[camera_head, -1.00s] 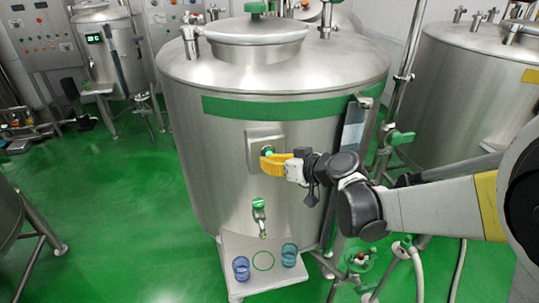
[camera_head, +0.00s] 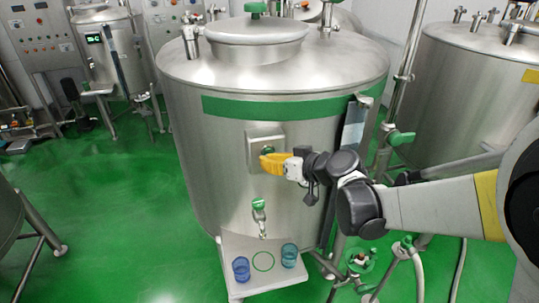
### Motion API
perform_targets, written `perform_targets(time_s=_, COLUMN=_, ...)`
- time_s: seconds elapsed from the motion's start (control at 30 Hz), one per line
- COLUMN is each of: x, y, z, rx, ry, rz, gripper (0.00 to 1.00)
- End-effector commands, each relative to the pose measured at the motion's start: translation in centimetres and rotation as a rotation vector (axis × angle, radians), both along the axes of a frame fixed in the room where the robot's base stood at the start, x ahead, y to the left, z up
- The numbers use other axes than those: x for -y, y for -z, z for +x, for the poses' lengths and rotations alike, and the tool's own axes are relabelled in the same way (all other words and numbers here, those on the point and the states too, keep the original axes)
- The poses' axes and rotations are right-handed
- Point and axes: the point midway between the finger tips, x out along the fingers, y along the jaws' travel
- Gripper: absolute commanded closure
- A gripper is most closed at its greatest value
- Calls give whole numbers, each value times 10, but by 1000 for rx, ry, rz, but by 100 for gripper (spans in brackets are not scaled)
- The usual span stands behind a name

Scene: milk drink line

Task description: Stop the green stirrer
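The large steel tank (camera_head: 210,150) with a green band (camera_head: 285,107) stands in the middle. On its front is a steel control box (camera_head: 254,137) with a small green knob or button (camera_head: 267,149), partly hidden by my fingers. I take this to be the green stirrer's control. My gripper (camera_head: 268,161) has yellow fingers and is right in front of the box. I cannot tell if it touches the knob, or whether the fingers are open or shut.
Below, a green-handled tap (camera_head: 259,204) hangs over a shelf (camera_head: 235,290) with a blue cup (camera_head: 241,269) and a teal cup (camera_head: 289,255). A green valve handle (camera_head: 401,138) is on a pipe at right. Green floor (camera_head: 110,210) is clear at left.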

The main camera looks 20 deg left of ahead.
Motion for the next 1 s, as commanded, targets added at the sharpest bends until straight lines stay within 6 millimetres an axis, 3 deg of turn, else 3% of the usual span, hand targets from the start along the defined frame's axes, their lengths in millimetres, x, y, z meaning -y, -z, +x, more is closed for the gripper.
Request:
perform_targets(time_s=0.57, x=9, y=0, z=-14, rx=0, ry=0, rz=0, gripper=100)
perform_targets(time_s=1.0, x=33, y=0, z=-53, rx=-1, ry=0, rz=0, gripper=100)
